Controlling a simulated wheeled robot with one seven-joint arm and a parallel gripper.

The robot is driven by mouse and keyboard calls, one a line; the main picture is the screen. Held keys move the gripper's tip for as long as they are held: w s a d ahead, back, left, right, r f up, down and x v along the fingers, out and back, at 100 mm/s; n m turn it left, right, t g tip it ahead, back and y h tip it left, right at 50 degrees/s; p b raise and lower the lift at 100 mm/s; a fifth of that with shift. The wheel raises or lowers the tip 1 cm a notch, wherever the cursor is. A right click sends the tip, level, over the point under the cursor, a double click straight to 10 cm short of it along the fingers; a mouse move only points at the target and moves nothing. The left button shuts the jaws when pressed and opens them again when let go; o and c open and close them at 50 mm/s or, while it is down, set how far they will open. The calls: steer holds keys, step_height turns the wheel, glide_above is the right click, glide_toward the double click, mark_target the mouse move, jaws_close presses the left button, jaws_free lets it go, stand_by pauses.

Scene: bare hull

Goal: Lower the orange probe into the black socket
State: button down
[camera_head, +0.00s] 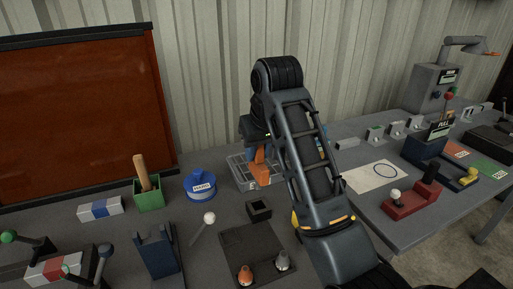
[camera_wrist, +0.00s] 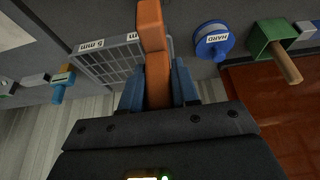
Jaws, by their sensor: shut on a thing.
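The orange probe (camera_head: 262,170) is between the blue fingers of my gripper (camera_head: 259,146), which is shut on it. In the wrist view the probe (camera_wrist: 151,28) sticks out past the fingertips of my gripper (camera_wrist: 158,82), over the grey wire basket. I cannot tell whether its end is inside the basket or above it. The black socket (camera_head: 259,211) is a small square block with a dark opening, on the table nearer to me than the probe and apart from it. I do not make out the socket in the wrist view.
The wire basket (camera_head: 239,174) stands behind the socket. A blue round container (camera_head: 200,187) and a green box (camera_head: 148,197) with a wooden handle stand left. A white-knobbed lever (camera_head: 209,218) rises left of the socket. A dark panel (camera_head: 247,245) with two cones lies in front.

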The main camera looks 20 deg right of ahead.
mark_target(260, 163)
steer(key=shift+f, duration=0.1)
steer(key=shift+s+f+b, duration=0.1)
steer(key=shift+f+b, duration=0.65)
steer(key=shift+f, duration=3.5)
steer(key=shift+p, duration=0.4)
steer(key=shift+f, duration=0.7)
steer(key=shift+c, duration=1.4)
jaws_free()
